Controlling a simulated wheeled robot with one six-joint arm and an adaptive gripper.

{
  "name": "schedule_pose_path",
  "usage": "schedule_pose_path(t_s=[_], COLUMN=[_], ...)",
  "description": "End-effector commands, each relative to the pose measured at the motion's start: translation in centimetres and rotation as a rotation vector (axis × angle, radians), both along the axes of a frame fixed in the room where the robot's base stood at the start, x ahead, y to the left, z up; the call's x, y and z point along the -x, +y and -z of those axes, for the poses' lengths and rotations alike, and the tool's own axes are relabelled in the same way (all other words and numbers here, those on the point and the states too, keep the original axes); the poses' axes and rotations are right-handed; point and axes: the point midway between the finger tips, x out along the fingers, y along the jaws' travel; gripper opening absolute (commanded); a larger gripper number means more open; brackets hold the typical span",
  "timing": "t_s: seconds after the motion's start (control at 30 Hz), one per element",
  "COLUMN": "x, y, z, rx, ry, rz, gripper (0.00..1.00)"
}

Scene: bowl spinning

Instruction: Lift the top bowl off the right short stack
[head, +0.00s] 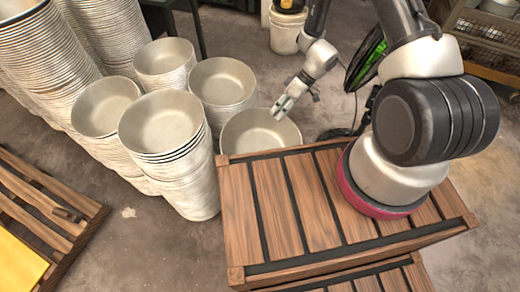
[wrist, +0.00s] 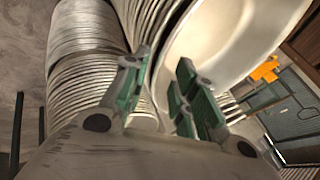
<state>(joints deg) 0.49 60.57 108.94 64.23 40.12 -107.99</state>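Several stacks of pale cream bowls stand on the floor. The right short stack's top bowl (head: 250,130) sits just behind the wooden crate, which hides its lower front. My gripper (head: 280,109) is over the far right part of that bowl's rim, pointing down and to the left. In the wrist view my gripper (wrist: 165,92) is open, with a gap between its green-padded fingers. A large bowl (wrist: 225,40) fills the upper middle there, its rim close to the fingers. I cannot tell whether the rim lies between them or whether they touch it.
Neighbouring stacks (head: 222,82) and (head: 165,125) stand close on the left, with tall stacks (head: 35,55) behind. The slatted wooden crate (head: 265,200) is in front. A pallet (head: 50,205) lies at left. A white bucket (head: 286,35) stands at the back.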

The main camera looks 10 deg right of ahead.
Motion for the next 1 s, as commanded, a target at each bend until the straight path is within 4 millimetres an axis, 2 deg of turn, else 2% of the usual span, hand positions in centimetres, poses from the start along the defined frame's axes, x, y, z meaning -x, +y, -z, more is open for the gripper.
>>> schedule_pose_path(t_s=[0.03, 0.1, 0.13, 0.73, 0.87, 1.0], x=[0.0, 0.0, 0.0, 0.0, -0.1, -0.1], y=[0.0, 0.0, 0.0, 0.0, 0.0, 0.0], z=[0.0, 0.0, 0.0, -0.3, -1.5, -3.8], rx=[0.000, 0.000, 0.000, -0.001, 0.000, 0.000], ry=[0.000, 0.000, 0.000, -0.001, -0.002, -0.004], rz=[0.000, 0.000, 0.000, 0.000, -0.001, -0.001], gripper=[0.16, 0.03, 0.00, 0.00, 0.00, 0.00])
